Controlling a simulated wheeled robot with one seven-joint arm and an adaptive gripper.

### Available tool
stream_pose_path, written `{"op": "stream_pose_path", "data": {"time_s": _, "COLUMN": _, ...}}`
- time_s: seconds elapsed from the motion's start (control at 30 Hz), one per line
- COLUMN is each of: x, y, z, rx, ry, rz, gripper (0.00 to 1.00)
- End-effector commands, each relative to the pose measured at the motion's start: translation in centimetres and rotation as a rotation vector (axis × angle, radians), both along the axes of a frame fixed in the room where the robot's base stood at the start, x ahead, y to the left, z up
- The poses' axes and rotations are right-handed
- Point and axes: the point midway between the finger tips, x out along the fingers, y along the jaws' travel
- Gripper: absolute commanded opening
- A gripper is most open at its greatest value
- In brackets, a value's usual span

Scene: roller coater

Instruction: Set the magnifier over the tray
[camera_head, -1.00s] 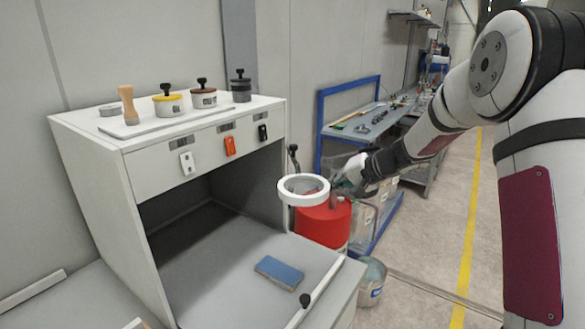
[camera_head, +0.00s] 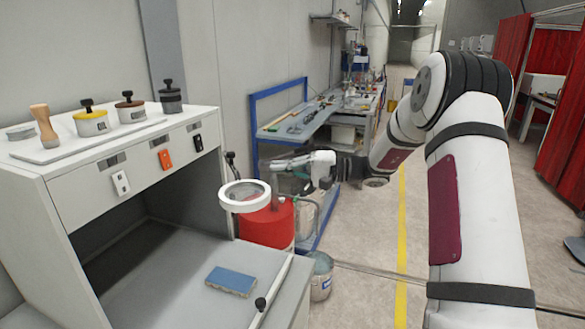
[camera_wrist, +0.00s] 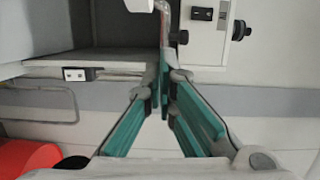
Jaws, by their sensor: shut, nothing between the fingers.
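The magnifier (camera_head: 244,195) is a white ring at the right side of the bench cabinet, in front of a red can. My gripper (camera_head: 276,166) is to the right of the ring and slightly higher in the picture, pointing left. In the wrist view my gripper (camera_wrist: 165,82) has its teal fingers together at the tips, with nothing held. A white rounded part and a thin grey bar show beyond the tips; I cannot tell whether they belong to the magnifier. A pale flat tray (camera_head: 62,154) lies on the cabinet top, holding a wooden-handled tool and several lidded pots.
A blue block (camera_head: 231,281) lies on the bench surface (camera_head: 180,270). The red can (camera_head: 266,224) stands just behind and below the ring. A metal bucket (camera_head: 320,275) is on the floor. A blue-framed workbench (camera_head: 270,137) stands behind.

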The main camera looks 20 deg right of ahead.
Motion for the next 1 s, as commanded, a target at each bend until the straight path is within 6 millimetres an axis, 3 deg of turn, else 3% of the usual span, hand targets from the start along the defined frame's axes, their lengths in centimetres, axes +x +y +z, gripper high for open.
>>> {"op": "stream_pose_path", "data": {"time_s": 0.2, "x": 2.1, "y": 3.8, "z": 0.0, "rx": 0.0, "ry": 0.001, "rz": 0.003, "gripper": 0.0}}
{"op": "stream_pose_path", "data": {"time_s": 0.4, "x": 1.3, "y": 6.3, "z": -0.1, "rx": 0.001, "ry": 0.003, "rz": 0.001, "gripper": 0.0}}
{"op": "stream_pose_path", "data": {"time_s": 1.0, "x": 1.1, "y": 7.9, "z": -0.2, "rx": 0.001, "ry": 0.002, "rz": 0.001, "gripper": 0.0}}
